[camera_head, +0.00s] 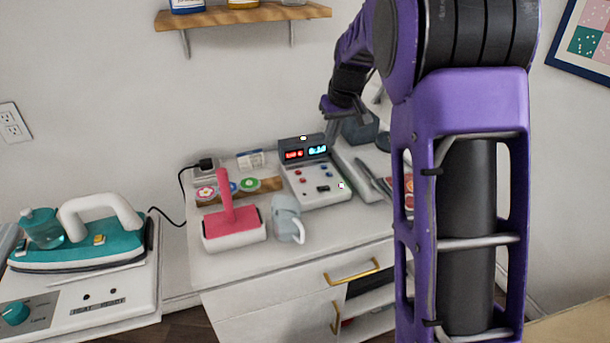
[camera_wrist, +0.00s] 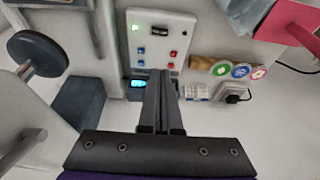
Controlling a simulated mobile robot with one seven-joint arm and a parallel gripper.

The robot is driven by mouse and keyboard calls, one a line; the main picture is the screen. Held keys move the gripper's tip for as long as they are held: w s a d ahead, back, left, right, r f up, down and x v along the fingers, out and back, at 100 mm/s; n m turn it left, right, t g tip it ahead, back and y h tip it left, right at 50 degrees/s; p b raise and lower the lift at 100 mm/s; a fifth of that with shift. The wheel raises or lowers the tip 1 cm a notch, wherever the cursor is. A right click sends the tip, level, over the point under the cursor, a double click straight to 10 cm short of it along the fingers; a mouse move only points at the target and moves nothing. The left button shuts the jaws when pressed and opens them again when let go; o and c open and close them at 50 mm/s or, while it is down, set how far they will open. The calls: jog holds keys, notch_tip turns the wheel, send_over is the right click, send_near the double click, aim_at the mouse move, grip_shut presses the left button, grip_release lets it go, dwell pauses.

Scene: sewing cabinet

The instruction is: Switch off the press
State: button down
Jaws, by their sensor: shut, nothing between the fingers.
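The press's control box (camera_head: 318,192) stands on the white cabinet top, with a red and a blue lit display (camera_head: 305,152), red and blue buttons, and a small black rocker switch (camera_head: 323,189). A lit lamp (camera_head: 341,185) sits beside the switch. In the wrist view the box appears upside down, with the black switch (camera_wrist: 159,31) and a green glowing lamp (camera_wrist: 135,28). My gripper (camera_wrist: 160,76) is shut and empty; its fingers cover part of the display end. In the head view my gripper (camera_head: 331,130) is near the back right of the display, apart from the switch.
A pink roller (camera_head: 232,222) and a grey-blue jug (camera_head: 287,218) stand in front left of the box. A teal iron (camera_head: 80,240) is far left. Grey press parts (camera_head: 360,130) stand right of the box. A wooden shelf (camera_head: 240,15) hangs above.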

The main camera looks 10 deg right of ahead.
jog(key=shift+s+a+f, duration=0.15)
jog(key=shift+a+f, duration=0.05)
jog(key=shift+f, duration=0.1)
jog(key=b, duration=0.2)
send_near(318, 187)
jog(key=x, duration=0.5)
jog(key=shift+w, duration=0.35)
jog(key=shift+a+f, duration=0.15)
jog(key=shift+f, duration=0.55)
jog(key=shift+s+a+f+h, duration=0.1)
jog(key=shift+a+f+h, duration=0.15)
jog(key=shift+f+h, duration=0.1)
jog(key=shift+d, duration=0.15)
jog(key=shift+d+r, duration=0.1)
